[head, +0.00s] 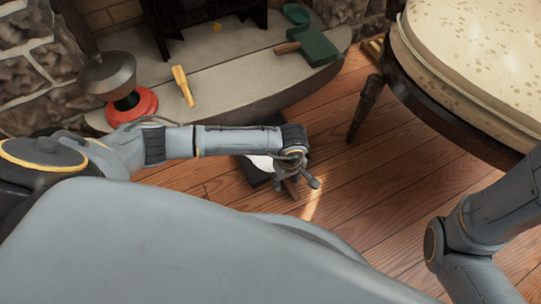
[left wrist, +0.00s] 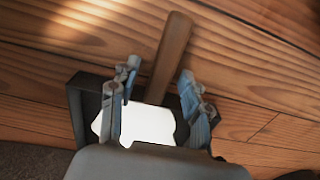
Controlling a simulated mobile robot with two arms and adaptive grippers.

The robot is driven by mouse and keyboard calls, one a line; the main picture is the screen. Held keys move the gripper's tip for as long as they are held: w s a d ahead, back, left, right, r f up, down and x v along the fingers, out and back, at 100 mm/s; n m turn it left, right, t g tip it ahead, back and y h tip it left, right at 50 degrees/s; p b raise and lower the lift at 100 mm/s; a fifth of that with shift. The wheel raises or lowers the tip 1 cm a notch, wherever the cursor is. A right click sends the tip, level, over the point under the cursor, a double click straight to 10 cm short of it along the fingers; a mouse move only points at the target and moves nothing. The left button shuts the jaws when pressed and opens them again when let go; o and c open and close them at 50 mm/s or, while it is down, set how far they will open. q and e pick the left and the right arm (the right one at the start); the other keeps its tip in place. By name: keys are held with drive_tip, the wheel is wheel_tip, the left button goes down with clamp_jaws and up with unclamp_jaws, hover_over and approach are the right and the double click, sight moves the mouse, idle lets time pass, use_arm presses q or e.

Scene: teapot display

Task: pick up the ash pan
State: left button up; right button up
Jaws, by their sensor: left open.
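The ash pan, a dark shallow pan (head: 252,174) with a brown wooden handle, lies on the wooden floor in front of the hearth. In the left wrist view the pan (left wrist: 82,92) has a bright white patch inside, and its handle points up. My left gripper (head: 297,182) is over the pan, partly hiding it in the head view. In the left wrist view the gripper (left wrist: 160,72) is open, with one finger on each side of the handle's lower part. Whether the fingers touch it I cannot tell. My right gripper is out of view.
The stone hearth (head: 235,84) bears a green pan (head: 318,46), a yellow-handled tool (head: 183,86) and a red-based metal item (head: 130,105). A cushioned stool (head: 480,60) with dark legs stands at the right. The floor between is clear.

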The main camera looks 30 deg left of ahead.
use_arm(q)
clamp_jaws()
drive_tip(key=shift+w+r, duration=0.15)
idle(0.4)
